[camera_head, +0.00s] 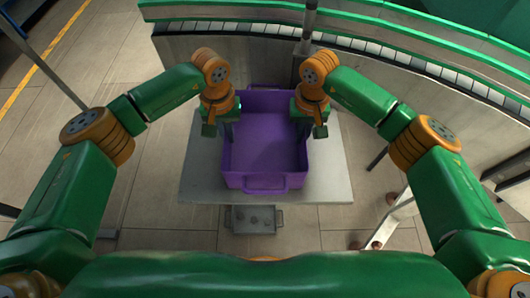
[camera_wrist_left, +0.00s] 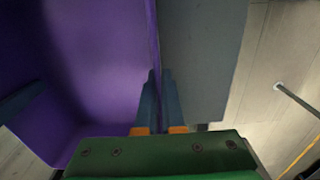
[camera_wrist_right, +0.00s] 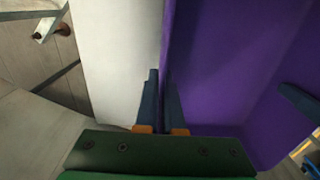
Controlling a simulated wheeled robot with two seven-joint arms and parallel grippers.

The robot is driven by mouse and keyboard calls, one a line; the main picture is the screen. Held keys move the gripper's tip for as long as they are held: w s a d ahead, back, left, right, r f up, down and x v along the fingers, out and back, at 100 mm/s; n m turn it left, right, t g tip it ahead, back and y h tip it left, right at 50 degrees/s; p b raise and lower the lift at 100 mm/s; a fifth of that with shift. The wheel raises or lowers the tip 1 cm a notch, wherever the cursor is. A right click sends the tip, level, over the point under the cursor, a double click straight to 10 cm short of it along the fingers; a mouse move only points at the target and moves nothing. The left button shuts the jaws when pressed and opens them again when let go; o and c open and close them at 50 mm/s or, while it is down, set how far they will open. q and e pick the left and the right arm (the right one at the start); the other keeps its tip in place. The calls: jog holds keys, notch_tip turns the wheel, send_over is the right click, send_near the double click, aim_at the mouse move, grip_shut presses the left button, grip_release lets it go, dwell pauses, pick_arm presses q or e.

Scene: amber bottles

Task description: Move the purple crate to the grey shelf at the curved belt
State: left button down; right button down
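The purple crate (camera_head: 265,150) is upright and empty in the middle of the head view. It is over a flat grey shelf (camera_head: 331,175) beside the curved belt (camera_head: 400,50). I cannot tell whether it rests on the shelf or hangs just above it. My left gripper (camera_head: 225,130) is at the crate's left wall; in the left wrist view its fingers (camera_wrist_left: 160,75) pinch that wall from both sides. My right gripper (camera_head: 305,127) is at the right wall; in the right wrist view its fingers (camera_wrist_right: 160,75) pinch that wall. The gripped rim parts are partly hidden.
The belt's pale side wall (camera_head: 400,82) and green rail run behind the crate. A dark upright post (camera_head: 308,25) stands at the belt's near edge. A small grey box-like part (camera_head: 253,219) shows below the shelf's front edge.

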pick_arm(q)
jog(key=c, duration=1.3)
grip_release()
jog(key=shift+f, duration=0.3)
pick_arm(e)
jog(key=c, duration=1.3)
grip_release()
jog(key=shift+f, duration=0.25)
pick_arm(q)
jog(key=shift+o, duration=1.3)
jog(key=shift+p, duration=0.3)
pick_arm(e)
jog(key=shift+o, duration=1.3)
pick_arm(q)
jog(key=shift+r, duration=0.1)
pick_arm(e)
jog(key=shift+r, duration=0.1)
pick_arm(q)
notch_tip(320, 180, up, 12)
jog(key=shift+f, duration=0.15)
jog(key=shift+r, duration=0.2)
pick_arm(e)
jog(key=shift+r, duration=0.35)
notch_tip(320, 180, up, 11)
jog(key=shift+r, duration=0.15)
